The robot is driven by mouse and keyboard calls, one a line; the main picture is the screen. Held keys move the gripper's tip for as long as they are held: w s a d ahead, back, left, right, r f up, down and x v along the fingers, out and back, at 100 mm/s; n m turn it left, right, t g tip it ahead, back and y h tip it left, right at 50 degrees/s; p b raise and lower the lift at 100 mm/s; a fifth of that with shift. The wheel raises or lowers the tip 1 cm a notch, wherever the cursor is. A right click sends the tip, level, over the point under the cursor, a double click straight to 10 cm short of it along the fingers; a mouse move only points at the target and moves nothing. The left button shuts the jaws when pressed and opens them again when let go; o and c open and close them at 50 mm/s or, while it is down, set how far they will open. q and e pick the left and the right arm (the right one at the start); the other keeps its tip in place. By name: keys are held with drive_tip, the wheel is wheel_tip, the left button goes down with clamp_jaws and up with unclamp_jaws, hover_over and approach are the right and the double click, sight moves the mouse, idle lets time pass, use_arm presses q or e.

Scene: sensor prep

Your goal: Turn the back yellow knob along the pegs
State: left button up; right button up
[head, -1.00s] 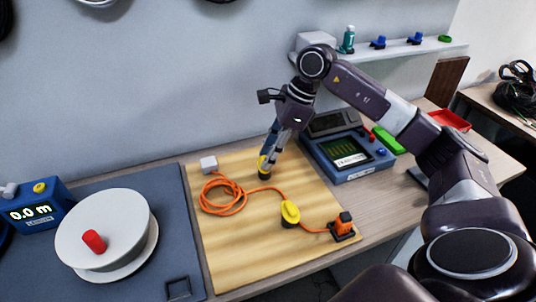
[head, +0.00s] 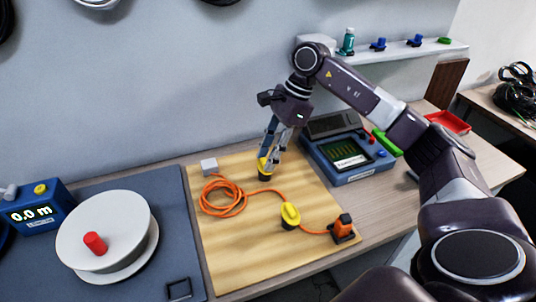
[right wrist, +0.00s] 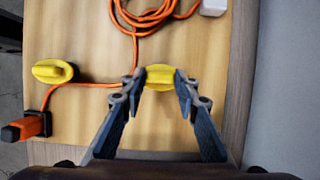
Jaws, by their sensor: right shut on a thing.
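The back yellow knob (head: 264,167) sits on a dark base on the wooden board, and the orange cord runs by it. My right gripper (head: 268,153) reaches down from above and is shut on this knob. In the right wrist view the two fingertips (right wrist: 160,86) are at the left and right sides of the yellow knob (right wrist: 160,76). The fingers partly hide the knob in the head view. The front yellow knob (head: 290,213) stands apart on the same board; it also shows in the right wrist view (right wrist: 52,72). I cannot make out the pegs. My left gripper is not in view.
An orange cord (head: 222,198) lies coiled on the board (head: 240,255), between a white block (head: 208,165) and an orange plug (head: 342,228). A blue meter (head: 350,155) stands right of the gripper. A white reel (head: 110,222) is at left.

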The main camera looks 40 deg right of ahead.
drive_tip(key=o, duration=1.1)
drive_tip(key=shift+o, duration=0.2)
drive_tip(key=shift+r, duration=0.1)
drive_tip(key=v, duration=1.2)
